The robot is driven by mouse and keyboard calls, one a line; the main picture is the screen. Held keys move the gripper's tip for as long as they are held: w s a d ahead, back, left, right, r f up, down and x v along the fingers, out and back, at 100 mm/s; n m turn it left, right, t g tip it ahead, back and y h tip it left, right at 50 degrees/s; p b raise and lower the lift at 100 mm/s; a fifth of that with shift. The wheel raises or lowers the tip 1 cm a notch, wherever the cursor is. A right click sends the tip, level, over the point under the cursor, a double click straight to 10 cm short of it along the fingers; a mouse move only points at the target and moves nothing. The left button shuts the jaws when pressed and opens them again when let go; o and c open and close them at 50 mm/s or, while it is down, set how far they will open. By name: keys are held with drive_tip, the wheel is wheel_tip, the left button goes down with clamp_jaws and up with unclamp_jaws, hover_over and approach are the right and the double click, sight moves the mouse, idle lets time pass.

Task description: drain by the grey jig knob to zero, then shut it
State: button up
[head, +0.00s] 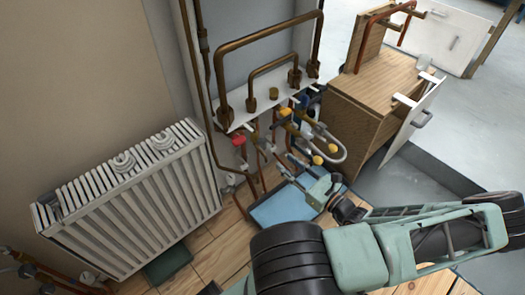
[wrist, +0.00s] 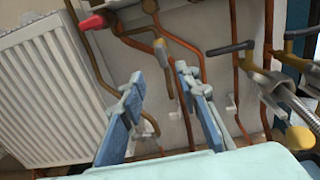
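My gripper (wrist: 159,78) is open and empty, its two blue-grey fingers apart, facing the pipework low on the wall. It also shows in the head view (head: 322,187), above a blue tray. Nothing is between the fingertips; copper pipes pass behind them. A grey lever-like part (wrist: 120,27) sits on a copper pipe beyond the fingers. A small pale grey fitting (head: 229,181) is on the pipes right of the radiator. I cannot tell which of these, if either, is the grey jig knob. No gauge reading is legible.
Red (head: 239,141) and yellow (head: 332,148) handles crowd the pipes. A braided hose (wrist: 298,104) is right of my gripper. The white radiator (head: 140,205) stands left, a blue tray (head: 275,210) below, a wooden cabinet (head: 350,115) right. Floor beyond the cabinet is clear.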

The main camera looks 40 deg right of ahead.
sight(266, 145)
drive_tip(key=w+b, duration=0.1)
drive_tip(key=w, duration=0.2)
drive_tip(key=w+b, duration=0.1)
drive_tip(key=w, duration=0.3)
drive_tip(key=w+b, duration=0.1)
drive_tip(key=w, duration=0.2)
drive_tip(key=shift+w+a, duration=0.35)
drive_tip(key=shift+r, duration=0.1)
clamp_jaws()
